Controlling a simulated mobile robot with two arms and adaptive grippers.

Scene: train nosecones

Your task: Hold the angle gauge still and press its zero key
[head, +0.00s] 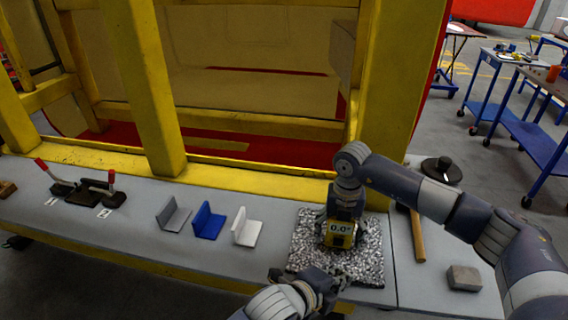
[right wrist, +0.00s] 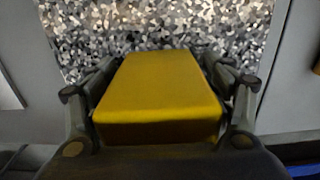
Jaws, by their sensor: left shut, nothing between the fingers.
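My right gripper (head: 341,218) comes down over the gauge from above. In the right wrist view the yellow gauge (right wrist: 160,90) lies between the two fingers, one along each side, and they look closed on it. My left gripper (head: 328,281) is shut and empty near the front edge of the plate, apart from the gauge. The zero key cannot be made out.
Grey, blue and white angle brackets (head: 208,222) stand left of the plate. Toggle clamps (head: 97,190) are farther left. Right of it are a wooden-handled tool (head: 417,236), a grey block (head: 464,278) and a black round object (head: 441,170). A yellow frame (head: 150,90) rises behind.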

